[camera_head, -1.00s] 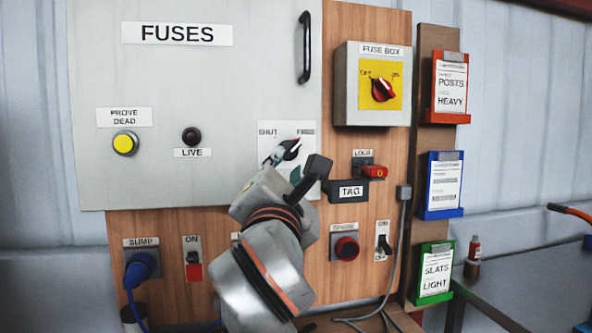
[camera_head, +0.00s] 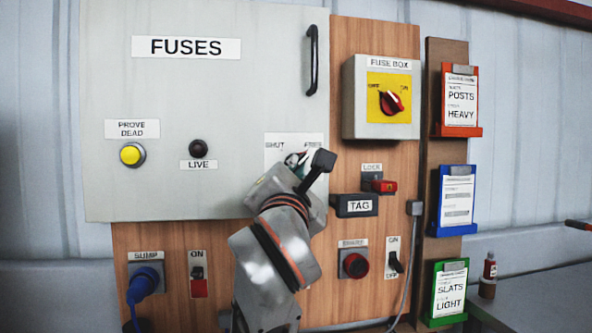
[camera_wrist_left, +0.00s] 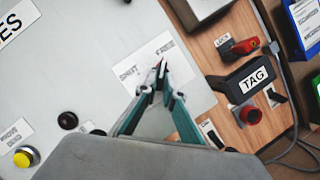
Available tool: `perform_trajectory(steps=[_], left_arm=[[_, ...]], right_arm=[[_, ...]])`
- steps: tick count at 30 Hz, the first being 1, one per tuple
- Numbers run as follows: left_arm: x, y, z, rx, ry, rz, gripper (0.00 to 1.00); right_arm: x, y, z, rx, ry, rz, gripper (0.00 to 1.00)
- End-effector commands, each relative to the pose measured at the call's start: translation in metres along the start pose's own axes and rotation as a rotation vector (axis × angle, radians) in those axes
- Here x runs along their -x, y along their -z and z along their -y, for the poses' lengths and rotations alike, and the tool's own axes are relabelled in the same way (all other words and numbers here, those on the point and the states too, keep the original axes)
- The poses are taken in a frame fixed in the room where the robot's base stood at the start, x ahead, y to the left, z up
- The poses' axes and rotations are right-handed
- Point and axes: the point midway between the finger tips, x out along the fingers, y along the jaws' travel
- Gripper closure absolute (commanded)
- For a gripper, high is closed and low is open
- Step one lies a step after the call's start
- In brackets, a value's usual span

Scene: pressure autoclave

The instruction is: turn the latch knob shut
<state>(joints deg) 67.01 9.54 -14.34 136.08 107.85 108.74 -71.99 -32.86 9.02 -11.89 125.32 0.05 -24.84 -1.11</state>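The latch knob sits on a white plate (camera_head: 314,140) marked SHUT and FREE, low on the right side of the grey FUSES door (camera_head: 240,100). My left gripper (camera_head: 298,159) is at this plate and hides most of the knob in the head view. In the left wrist view its two teal fingers (camera_wrist_left: 160,82) converge with a narrow gap at their tips. A small dark piece with a red mark, seemingly the latch knob (camera_wrist_left: 157,66), shows at the tips. The knob's pointing direction is not clear. My right gripper is out of view.
The FUSE BOX (camera_head: 382,97) with a red rotary switch, the red LOCK piece (camera_head: 383,186) and the TAG block (camera_head: 355,205) stand out right of the gripper. A yellow button (camera_head: 132,154) and black door handle (camera_head: 312,60) are on the door.

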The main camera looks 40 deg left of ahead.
Motion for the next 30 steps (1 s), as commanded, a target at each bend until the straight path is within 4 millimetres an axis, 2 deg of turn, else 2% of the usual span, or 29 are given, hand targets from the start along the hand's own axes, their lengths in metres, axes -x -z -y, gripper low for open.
perform_trajectory(steps=[8, 13, 30], left_arm=[[-0.0001, 0.0006, 0.0019, 0.037, -0.015, -0.001, 1.00], [-0.0001, 0.0009, 0.0045, 0.119, -0.047, -0.002, 1.00], [-0.0010, -0.0014, 0.0095, 0.597, -0.245, -0.003, 1.00]], right_arm=[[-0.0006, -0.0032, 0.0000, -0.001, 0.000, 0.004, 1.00], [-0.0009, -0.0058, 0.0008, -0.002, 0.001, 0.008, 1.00], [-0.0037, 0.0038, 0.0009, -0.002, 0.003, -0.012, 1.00]])
